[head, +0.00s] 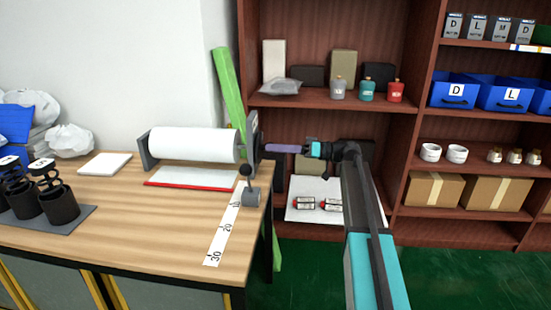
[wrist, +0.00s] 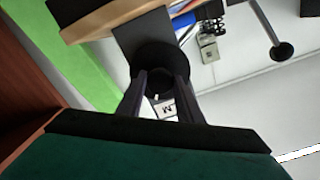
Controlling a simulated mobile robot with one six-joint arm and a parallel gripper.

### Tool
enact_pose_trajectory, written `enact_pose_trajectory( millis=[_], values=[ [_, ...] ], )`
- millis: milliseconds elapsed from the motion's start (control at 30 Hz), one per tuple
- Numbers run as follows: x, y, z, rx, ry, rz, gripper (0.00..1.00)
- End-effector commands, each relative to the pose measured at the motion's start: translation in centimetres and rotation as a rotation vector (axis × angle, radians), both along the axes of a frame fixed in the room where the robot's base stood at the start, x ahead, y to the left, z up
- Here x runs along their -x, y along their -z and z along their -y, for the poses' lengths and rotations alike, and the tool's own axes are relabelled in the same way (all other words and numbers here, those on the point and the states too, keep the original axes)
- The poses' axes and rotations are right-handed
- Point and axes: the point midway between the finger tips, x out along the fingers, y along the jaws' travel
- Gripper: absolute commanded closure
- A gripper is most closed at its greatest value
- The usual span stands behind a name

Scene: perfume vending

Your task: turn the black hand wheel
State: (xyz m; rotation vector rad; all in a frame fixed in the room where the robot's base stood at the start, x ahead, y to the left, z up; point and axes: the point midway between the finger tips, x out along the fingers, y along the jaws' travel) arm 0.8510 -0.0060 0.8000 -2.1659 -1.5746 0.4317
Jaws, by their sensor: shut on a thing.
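A white paper roll (head: 194,144) lies on a black stand at the back right of the wooden table (head: 120,215). The black hand wheel (wrist: 163,58) is at the stand's right end; in the head view it is small and partly hidden by the end plate (head: 253,132) and my fingers. My gripper (head: 266,148) reaches in from the right, with its long purple-grey fingers level and pointing left at the wheel. In the wrist view my gripper (wrist: 160,78) has one finger on each side of the round black wheel, shut on it.
A small lever with a ball knob (head: 246,171) stands at the table's right edge by a ruler strip (head: 222,232). A green board (head: 229,90) leans behind. Brown shelves (head: 300,101) with bottles stand close behind my arm. Green floor is open at the lower right.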

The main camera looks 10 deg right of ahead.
Motion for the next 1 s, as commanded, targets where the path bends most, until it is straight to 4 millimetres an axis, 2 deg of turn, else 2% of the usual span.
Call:
enact_pose_trajectory(
  millis=[500, 1000],
  values=[
    [-0.23, 0.12, 0.19, 0.131, 0.008, 0.41, 0.9],
    [-0.21, -0.2, 0.17, 0.164, 0.008, 0.514, 0.9]
  ],
)
